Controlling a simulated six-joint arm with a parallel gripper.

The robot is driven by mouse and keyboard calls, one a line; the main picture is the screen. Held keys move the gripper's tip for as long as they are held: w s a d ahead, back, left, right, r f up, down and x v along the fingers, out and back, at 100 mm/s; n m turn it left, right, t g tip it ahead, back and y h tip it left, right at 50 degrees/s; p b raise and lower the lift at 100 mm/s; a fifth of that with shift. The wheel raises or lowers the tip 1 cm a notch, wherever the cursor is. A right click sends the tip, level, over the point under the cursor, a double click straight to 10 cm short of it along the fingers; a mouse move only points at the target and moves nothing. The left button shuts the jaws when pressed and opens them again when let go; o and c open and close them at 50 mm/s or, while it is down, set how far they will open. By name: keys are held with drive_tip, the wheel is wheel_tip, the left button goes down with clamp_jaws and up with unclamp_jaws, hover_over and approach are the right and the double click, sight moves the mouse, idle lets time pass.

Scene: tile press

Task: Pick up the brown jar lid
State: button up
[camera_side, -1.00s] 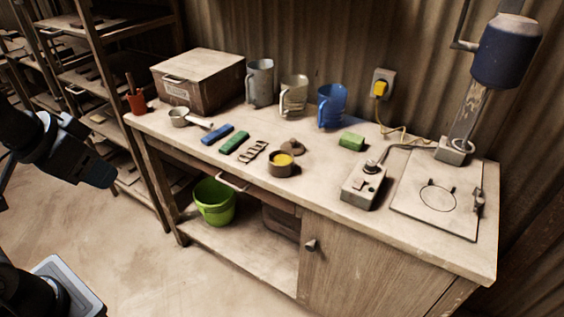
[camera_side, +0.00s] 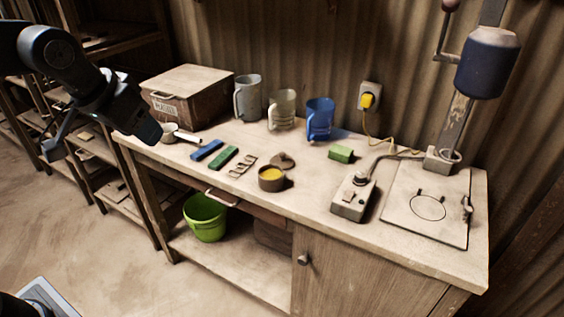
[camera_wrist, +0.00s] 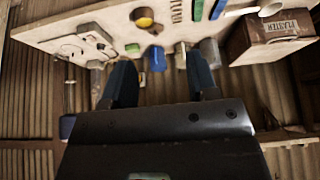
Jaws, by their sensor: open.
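The brown jar lid (camera_side: 283,159) lies flat on the workbench in the side view, just behind an open brown jar (camera_side: 271,180) with yellow contents. In the wrist view the lid (camera_wrist: 155,29) shows small near the top, beside the jar (camera_wrist: 143,17). My gripper (camera_wrist: 160,60) is open and empty, with its two dark fingers spread apart. In the side view it hangs at the left end of the bench, well apart from the lid.
A wooden box (camera_side: 188,95), a grey mug (camera_side: 248,98), a pale mug (camera_side: 283,111) and a blue mug (camera_side: 319,119) stand along the back. A ladle, blue and green bars and a green block (camera_side: 341,153) lie around the lid. A press (camera_side: 430,205) stands at right.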

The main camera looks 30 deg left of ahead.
drive_tip(key=w+d+f, duration=0.2)
drive_tip(key=w, duration=1.1)
approach(282, 154)
drive_tip(key=x, duration=0.3)
drive_tip(key=shift+d+f, duration=0.1)
drive_tip(key=shift+f, duration=0.2)
drive_tip(key=shift+x, duration=2.95)
drive_tip(key=shift+w+r, duration=0.1)
drive_tip(key=shift+w, duration=0.05)
drive_tip(key=shift+c, duration=0.2)
clamp_jaws()
drive_tip(key=shift+r, duration=0.15)
